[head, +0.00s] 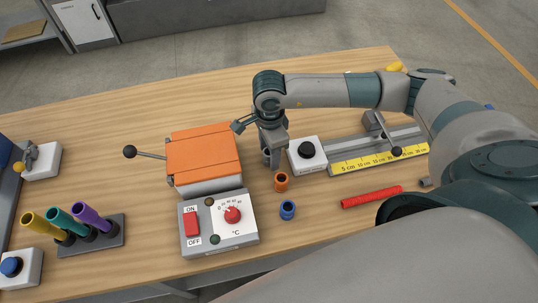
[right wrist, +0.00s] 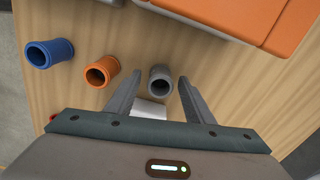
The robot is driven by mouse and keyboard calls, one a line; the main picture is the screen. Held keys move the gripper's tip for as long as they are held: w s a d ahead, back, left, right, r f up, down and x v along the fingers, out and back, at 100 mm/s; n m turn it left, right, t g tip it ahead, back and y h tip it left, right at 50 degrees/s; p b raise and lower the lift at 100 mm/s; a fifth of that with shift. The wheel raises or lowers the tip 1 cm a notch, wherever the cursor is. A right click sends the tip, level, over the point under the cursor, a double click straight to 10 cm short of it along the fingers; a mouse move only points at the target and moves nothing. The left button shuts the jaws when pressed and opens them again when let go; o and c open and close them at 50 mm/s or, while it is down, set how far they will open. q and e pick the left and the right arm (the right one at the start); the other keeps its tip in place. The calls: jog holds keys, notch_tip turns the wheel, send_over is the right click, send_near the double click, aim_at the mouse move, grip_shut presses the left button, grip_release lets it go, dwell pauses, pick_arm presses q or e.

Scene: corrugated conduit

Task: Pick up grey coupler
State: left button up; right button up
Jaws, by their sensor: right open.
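The grey coupler (right wrist: 160,80) stands on the wooden table and shows in the right wrist view with its open end facing the camera. In the head view it is mostly hidden behind my right gripper (head: 272,148), beside the orange-topped box. My right gripper (right wrist: 159,77) is open and points down at the table, with its fingertips on either side of the coupler in the wrist view. I cannot tell whether a finger touches it. My left gripper is not in view.
An orange coupler (head: 281,181) and a blue coupler (head: 287,209) stand nearby. The orange-topped box (head: 204,153) is just left of the gripper. A white button box (head: 307,153) and a yellow ruler fixture (head: 375,160) are right. A red tube (head: 371,196) lies in front.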

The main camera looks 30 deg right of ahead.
jog(key=c, duration=1.1)
